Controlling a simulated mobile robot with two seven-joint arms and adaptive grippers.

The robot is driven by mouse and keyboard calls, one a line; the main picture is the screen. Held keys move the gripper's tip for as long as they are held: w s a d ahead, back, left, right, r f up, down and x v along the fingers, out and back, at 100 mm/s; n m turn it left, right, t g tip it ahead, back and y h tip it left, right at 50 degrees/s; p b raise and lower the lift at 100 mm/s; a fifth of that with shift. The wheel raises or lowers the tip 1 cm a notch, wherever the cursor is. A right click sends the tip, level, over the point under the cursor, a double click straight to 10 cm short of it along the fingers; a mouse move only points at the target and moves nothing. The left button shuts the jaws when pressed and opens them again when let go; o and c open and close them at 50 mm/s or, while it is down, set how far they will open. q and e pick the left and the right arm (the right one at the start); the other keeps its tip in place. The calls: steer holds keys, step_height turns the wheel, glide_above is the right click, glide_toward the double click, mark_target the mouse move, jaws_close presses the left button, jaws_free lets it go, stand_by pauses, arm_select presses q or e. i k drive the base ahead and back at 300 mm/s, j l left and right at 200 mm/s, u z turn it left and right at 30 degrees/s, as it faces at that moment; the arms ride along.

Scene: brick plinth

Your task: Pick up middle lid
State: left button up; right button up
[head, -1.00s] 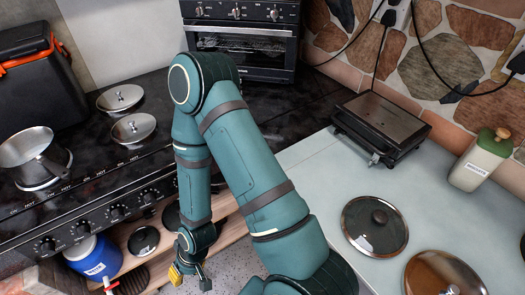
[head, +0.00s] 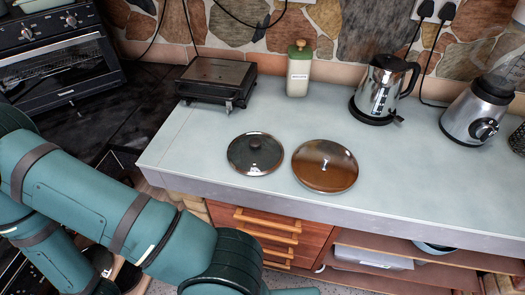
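Two lids lie flat, side by side, on the pale counter (head: 430,200). One is a dark glass lid (head: 255,154) with a dark knob and a metal rim. Just right of it is a shiny brown lid (head: 325,166) with a small knob. The two are close together, and nothing holds either of them. I cannot tell from this view alone which one counts as the middle lid. My teal arm crosses the lower left, but neither gripper shows.
Behind the lids stand a flat grill (head: 217,80), a green-and-cream canister (head: 299,70), a kettle (head: 383,88) and a blender (head: 480,105). An oven (head: 62,65) is at upper left. Wooden drawers (head: 262,235) and shelves are below the counter. Counter space right of the lids is clear.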

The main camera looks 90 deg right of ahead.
mark_target(255, 153)
steer(key=i+j+z, duration=0.1)
steer(key=z, duration=4.4)
